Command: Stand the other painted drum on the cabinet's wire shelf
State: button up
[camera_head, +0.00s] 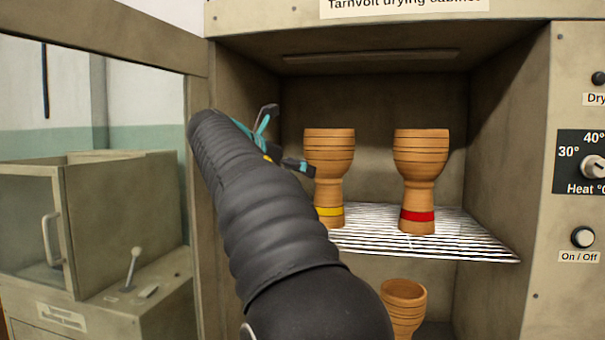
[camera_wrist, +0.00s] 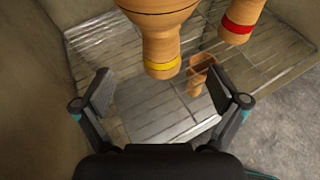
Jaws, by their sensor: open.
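Two clay goblet drums stand upright on the cabinet's wire shelf (camera_head: 465,240). The yellow-banded drum (camera_head: 329,165) is on the left and the red-banded drum (camera_head: 420,165) on the right. In the wrist view the yellow-banded drum (camera_wrist: 160,40) stands just beyond my gripper (camera_wrist: 160,92), and the red-banded drum (camera_wrist: 240,18) is farther right. My gripper (camera_head: 278,142) is open, with nothing between its fingers, at the left of the yellow-banded drum. A third goblet drum (camera_head: 403,303) is below the shelf; no painted band shows on its visible part.
The cabinet's left wall (camera_head: 240,100) is close to my gripper, and its right wall (camera_head: 505,130) is clear of it. The glazed door (camera_head: 90,100) stands open at the left. Control knobs (camera_head: 592,167) are on the right panel. Bare shelf shows right of the red-banded drum.

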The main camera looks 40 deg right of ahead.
jog(key=shift+s+a+r, duration=0.1)
jog(key=shift+a, duration=0.15)
jog(key=s+a+f+m+y, duration=0.4)
jog(key=s+a+f+m, duration=0.3)
jog(key=f, duration=0.5)
jog(key=s+a+f+m+t+y, duration=0.1)
jog(key=s+a+f+m+y, duration=0.3)
jog(key=s+a+f, duration=0.6)
jog(key=s+a+f+m+t+y, duration=0.1)
jog(key=s+a+f+m+y, duration=0.4)
jog(key=s+a+f+m, duration=0.4)
notch_tip(320, 180, down, 6)
jog(key=shift+s+r+m, duration=0.25)
jog(key=shift+m, duration=0.05)
